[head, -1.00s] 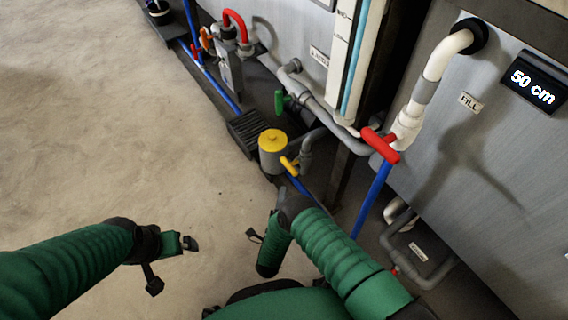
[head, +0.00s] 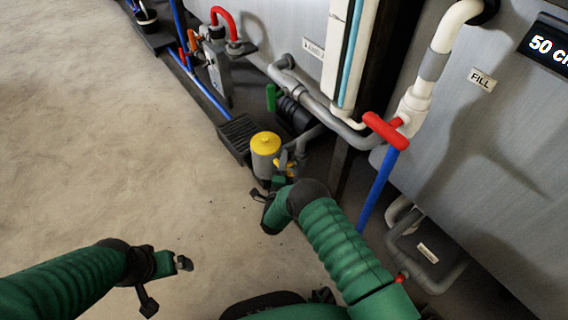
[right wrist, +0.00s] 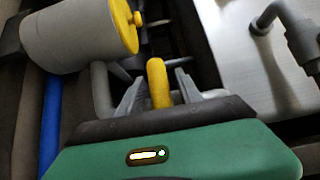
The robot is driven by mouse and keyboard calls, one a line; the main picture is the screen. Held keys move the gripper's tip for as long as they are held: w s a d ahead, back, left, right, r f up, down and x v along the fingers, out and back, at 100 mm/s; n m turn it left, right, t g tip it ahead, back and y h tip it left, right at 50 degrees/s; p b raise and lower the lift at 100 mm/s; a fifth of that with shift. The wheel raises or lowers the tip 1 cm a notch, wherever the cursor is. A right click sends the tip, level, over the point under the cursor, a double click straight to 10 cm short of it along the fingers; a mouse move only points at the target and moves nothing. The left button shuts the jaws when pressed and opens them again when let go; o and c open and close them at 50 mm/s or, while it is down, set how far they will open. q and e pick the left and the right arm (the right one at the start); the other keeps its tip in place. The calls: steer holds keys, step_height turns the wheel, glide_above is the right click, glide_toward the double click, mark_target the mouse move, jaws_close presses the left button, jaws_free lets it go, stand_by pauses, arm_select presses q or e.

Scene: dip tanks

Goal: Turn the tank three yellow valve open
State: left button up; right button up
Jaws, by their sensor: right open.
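The yellow valve handle (head: 283,164) sits low beside the grey canister with a yellow lid (head: 265,154), partly covered by my right arm in the head view. In the right wrist view the handle (right wrist: 158,84) stands upright between the two grey fingers of my right gripper (right wrist: 158,92). The fingers are apart, with a gap on both sides of it. In the head view my right gripper (head: 281,178) is small and partly hidden by its own wrist. My left gripper (head: 182,264) is over bare floor at lower left; its jaws are too small to judge.
A red T-handle (head: 386,130) with a blue pipe below stands to the right, near the white fill pipe (head: 437,75). A green handle (head: 271,97) and a black floor grate (head: 240,133) lie behind the canister. Open floor (head: 110,150) is on the left.

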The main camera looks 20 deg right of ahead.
jaws_close()
